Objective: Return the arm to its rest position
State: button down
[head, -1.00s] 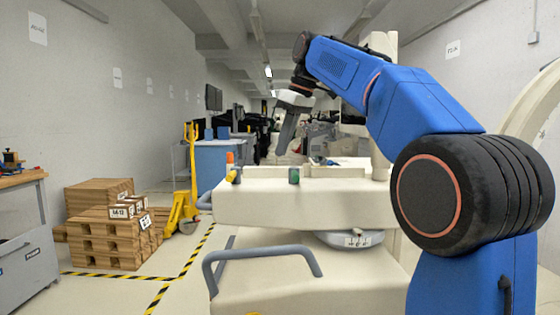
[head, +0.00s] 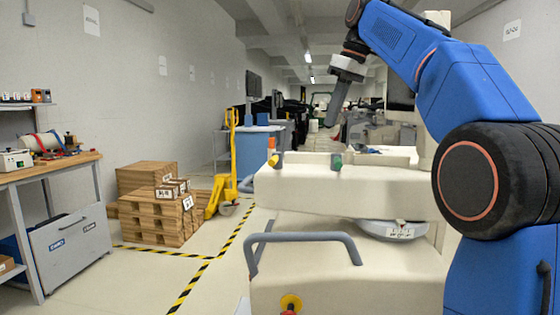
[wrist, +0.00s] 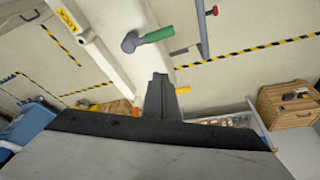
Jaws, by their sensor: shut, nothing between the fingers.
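My arm is blue with black joints and is raised on the right of the head view. My gripper (head: 338,103) hangs from its end with dark fingers pointing down, above the cream cart top (head: 330,185). In the wrist view my gripper (wrist: 160,95) shows as a dark pair of fingers pressed together, with nothing held. The fingers are apart from the cart and the small items on it. The underside of the arm's end is partly hidden in the head view.
A green-handled item (head: 336,161) and an orange-topped item (head: 273,158) are on the cart. A grey handle rail (head: 305,238) is at its front. Wooden pallets (head: 160,215), a yellow pallet jack (head: 228,165) and a workbench (head: 50,170) stand left. Striped floor between is clear.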

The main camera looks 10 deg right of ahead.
jog(key=s+f+m+h, duration=0.1)
jog(key=s+f+m, duration=0.2)
jog(key=s+f, duration=0.8)
jog(key=s+d+f+m+t+h, duration=0.1)
jog(key=s+f+m, duration=0.1)
jog(key=s+f, duration=0.9)
jog(key=s+f+m, duration=0.3)
jog(key=s+f, duration=0.8)
jog(key=f, duration=1.2)
jog(key=shift+s+d+f+m+t+h, duration=0.3)
jog(key=shift+f+t+h, duration=0.1)
